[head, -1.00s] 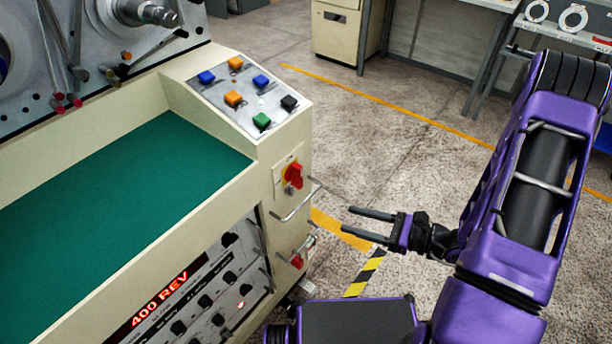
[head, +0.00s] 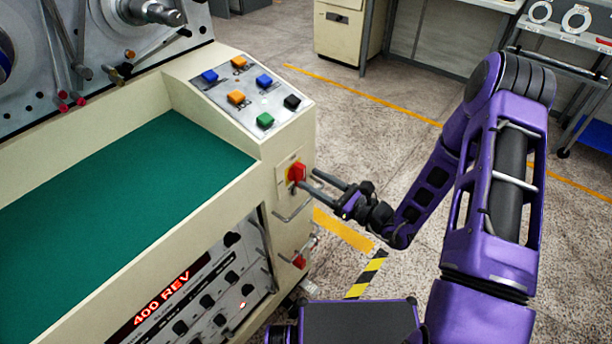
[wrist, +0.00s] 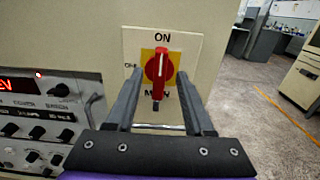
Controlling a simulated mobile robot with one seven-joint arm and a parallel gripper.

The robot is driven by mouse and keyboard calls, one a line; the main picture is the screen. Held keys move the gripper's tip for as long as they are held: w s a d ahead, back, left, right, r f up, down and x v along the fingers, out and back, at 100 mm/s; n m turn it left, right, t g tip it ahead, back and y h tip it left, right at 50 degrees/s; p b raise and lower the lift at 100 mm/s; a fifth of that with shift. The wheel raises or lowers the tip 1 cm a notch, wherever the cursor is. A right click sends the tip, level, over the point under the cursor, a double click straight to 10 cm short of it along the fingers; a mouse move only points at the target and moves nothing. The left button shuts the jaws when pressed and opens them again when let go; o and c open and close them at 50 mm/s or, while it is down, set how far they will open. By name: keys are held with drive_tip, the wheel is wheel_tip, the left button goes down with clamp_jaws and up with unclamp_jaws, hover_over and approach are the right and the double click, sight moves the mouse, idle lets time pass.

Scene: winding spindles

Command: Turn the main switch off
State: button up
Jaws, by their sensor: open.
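The main switch (head: 296,172) is a red rotary handle on a yellow plate, on the end panel of the cream machine. In the wrist view the red handle (wrist: 159,72) stands upright, in line with the ON label above it. The word below is partly covered by the handle. My gripper (head: 314,183) is open in front of the switch. In the wrist view my gripper's fingers (wrist: 162,104) lie to the left and right of the handle's lower part, with gaps on both sides. I cannot tell whether the tips reach the panel.
A metal bar handle (head: 292,212) sits just below the switch. A second red knob (head: 299,262) is lower down. Coloured buttons (head: 250,90) are on the sloped panel above. The display (head: 160,300) reads 400 REV. Open floor lies to the right.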

sight(304, 175)
drive_tip(key=shift+x, duration=1.55)
clamp_jaws()
